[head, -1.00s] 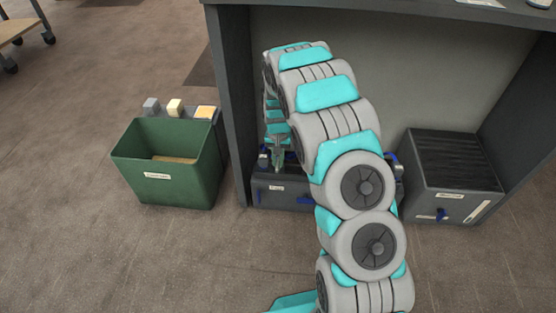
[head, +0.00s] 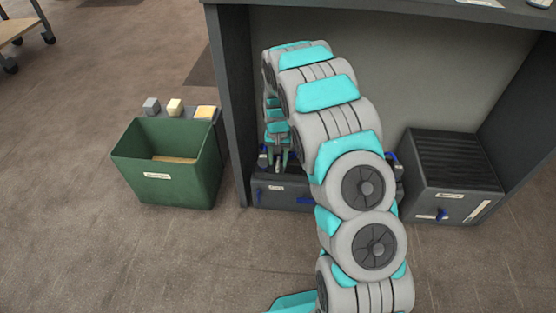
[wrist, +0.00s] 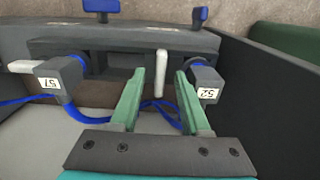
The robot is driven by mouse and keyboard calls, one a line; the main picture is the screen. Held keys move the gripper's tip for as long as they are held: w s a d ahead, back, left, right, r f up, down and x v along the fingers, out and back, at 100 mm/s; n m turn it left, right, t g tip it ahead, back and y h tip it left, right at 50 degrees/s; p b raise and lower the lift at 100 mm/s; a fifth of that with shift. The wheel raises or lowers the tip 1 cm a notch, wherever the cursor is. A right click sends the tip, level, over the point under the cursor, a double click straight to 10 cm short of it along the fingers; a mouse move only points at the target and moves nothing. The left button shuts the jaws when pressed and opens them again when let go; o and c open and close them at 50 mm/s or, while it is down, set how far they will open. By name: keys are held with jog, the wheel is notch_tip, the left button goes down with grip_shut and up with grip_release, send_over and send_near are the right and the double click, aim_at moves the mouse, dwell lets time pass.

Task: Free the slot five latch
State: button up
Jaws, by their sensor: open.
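In the wrist view my gripper (wrist: 159,88) is open, its two green fingers apart. A white latch lever (wrist: 162,72) stands upright in the gap between the fingertips, with no clear contact. A second white lever (wrist: 20,66) lies sideways at the left. Dark blocks with small number labels, one at the left (wrist: 62,76) and one at the right (wrist: 206,86), flank the fingers; I cannot tell which is slot five. In the head view my gripper (head: 278,158) is over the dark latch unit (head: 270,193), which my arm partly hides.
Blue cables (wrist: 86,117) run around the blocks near the fingers. A dark wall (wrist: 262,90) stands close at the right of the wrist view. In the head view a green bin (head: 165,185) is left of the bench and a dark ridged box (head: 450,175) is to the right.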

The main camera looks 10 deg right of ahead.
aim_at(278, 162)
notch_tip(278, 162, up, 7)
jog(key=shift+w+r, duration=0.1)
jog(key=shift+r, duration=0.15)
dwell(0.4)
jog(key=shift+r, duration=0.1)
jog(key=s+d+r+n+g+p, duration=0.1)
jog(key=s+r+p, duration=0.1)
jog(key=s+r, duration=1.1)
jog(key=s+r+n+p, duration=0.1)
jog(key=s+r+p, duration=0.1)
jog(key=s+r, duration=1.1)
jog(key=s+f+n+p, duration=0.1)
jog(key=s, duration=1.7)
jog(key=shift+a+f+n+g+p, duration=0.2)
jog(key=shift+f+n+g+p, duration=0.2)
